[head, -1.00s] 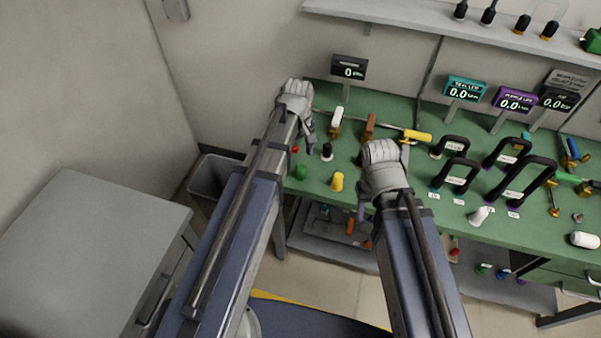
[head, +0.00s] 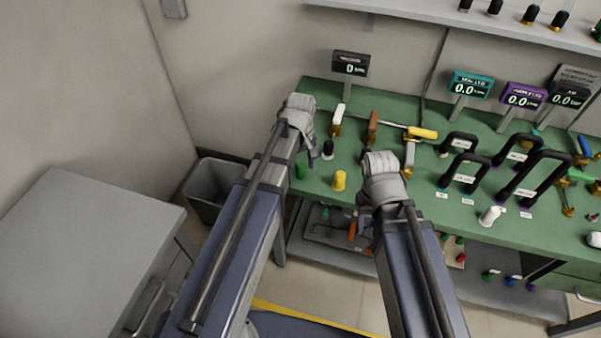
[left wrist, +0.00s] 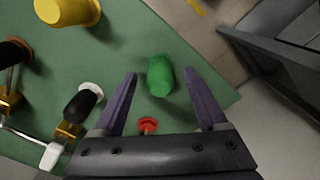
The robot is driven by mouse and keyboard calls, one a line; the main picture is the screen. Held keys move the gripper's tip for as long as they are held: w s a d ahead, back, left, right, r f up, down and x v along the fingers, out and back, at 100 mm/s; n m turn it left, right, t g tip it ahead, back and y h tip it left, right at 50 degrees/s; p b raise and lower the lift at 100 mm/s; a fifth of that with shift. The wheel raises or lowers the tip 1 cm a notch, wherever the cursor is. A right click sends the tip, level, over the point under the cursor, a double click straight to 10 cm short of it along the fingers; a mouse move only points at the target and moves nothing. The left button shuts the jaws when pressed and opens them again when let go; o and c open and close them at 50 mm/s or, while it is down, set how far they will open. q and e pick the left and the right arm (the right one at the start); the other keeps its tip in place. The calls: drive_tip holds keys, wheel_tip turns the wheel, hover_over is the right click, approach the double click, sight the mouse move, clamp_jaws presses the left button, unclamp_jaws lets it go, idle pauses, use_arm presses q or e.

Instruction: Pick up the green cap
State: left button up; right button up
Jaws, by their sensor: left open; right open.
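The green cap (head: 300,170) stands on the green bench top near its left front edge. In the left wrist view the green cap (left wrist: 160,76) lies between and just beyond the two purple fingertips, with bench showing on both sides of it. My left gripper (left wrist: 165,80) is open and empty, above the bench. In the head view its fingers are mostly hidden behind the hand (head: 299,118). My right gripper (head: 382,170) is over the front part of the bench, right of the yellow cap (head: 339,181); its fingers are largely hidden there.
A small red part (left wrist: 148,125) lies close to the left gripper. A black-handled valve (head: 328,149) stands beside the green cap. The yellow cap also shows in the left wrist view (left wrist: 66,10). A grey bin (head: 205,190) stands below the bench's left edge.

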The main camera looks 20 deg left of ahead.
sight(300, 164)
use_arm(q)
clamp_jaws()
idle(0.5)
drive_tip(key=shift+r, duration=0.2)
wheel_tip(300, 164, up, 10)
drive_tip(key=p, duration=1)
drive_tip(key=shift+f, duration=0.15)
